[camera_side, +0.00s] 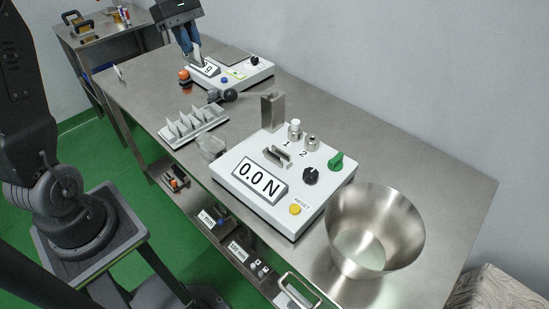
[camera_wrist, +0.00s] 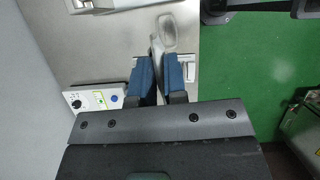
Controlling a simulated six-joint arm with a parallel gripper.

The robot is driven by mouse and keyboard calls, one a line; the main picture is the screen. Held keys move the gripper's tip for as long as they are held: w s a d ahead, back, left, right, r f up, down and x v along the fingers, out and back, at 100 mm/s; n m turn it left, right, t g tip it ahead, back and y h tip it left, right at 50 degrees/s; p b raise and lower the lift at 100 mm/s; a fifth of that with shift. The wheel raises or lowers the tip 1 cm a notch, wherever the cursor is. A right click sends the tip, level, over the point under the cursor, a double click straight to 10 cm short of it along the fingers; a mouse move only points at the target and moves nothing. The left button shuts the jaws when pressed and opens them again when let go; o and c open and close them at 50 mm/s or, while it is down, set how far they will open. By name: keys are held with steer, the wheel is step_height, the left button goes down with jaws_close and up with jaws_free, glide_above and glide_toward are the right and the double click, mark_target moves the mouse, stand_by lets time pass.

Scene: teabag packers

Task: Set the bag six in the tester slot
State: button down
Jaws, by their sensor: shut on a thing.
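My gripper (camera_side: 188,48) is at the back of the bench, above the front part of the white scale (camera_side: 232,78). Its blue fingers are shut on a pale, thin thing (camera_side: 197,56), which looks like a bag; no number on it can be read. In the wrist view the fingers (camera_wrist: 159,84) have a pale grey shape (camera_wrist: 156,52) between them. The white tester (camera_side: 261,205) stands nearer the side camera, its display reading 0.0 N. A small metal slot piece (camera_side: 277,156) is on its top, with no bag visible in it. Several pale bags stand in a rack (camera_side: 201,135).
A metal bowl (camera_side: 378,228) stands right of the tester. A grey upright block (camera_side: 273,111) stands behind it.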

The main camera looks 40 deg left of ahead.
mark_target(198, 43)
step_height(198, 43, up, 4)
steer(key=shift+r, duration=0.2)
steer(key=shift+w+d+f+m+g, duration=0.15)
steer(key=shift+d+m+g, duration=0.15)
steer(key=shift+m, duration=0.3)
steer(key=shift+w+d+m, duration=0.2)
steer(key=shift+d+m, duration=0.1)
steer(key=shift+m, duration=0.3)
steer(key=w+d+m+y, duration=0.4)
steer(key=d+m, duration=0.6)
steer(key=m, duration=0.7)
steer(key=w+d+m+y, duration=0.4)
steer(key=d+m, duration=0.5)
steer(key=m, duration=0.7)
steer(key=shift+m+y, duration=0.4)
steer(key=shift+y, duration=0.2)
steer(key=f, duration=0.9)
steer(key=s+f, duration=0.1)
steer(key=f, duration=1.7)
steer(key=shift+s+f, duration=0.2)
steer(key=shift+f, duration=0.2)
steer(key=shift+f, duration=0.15)
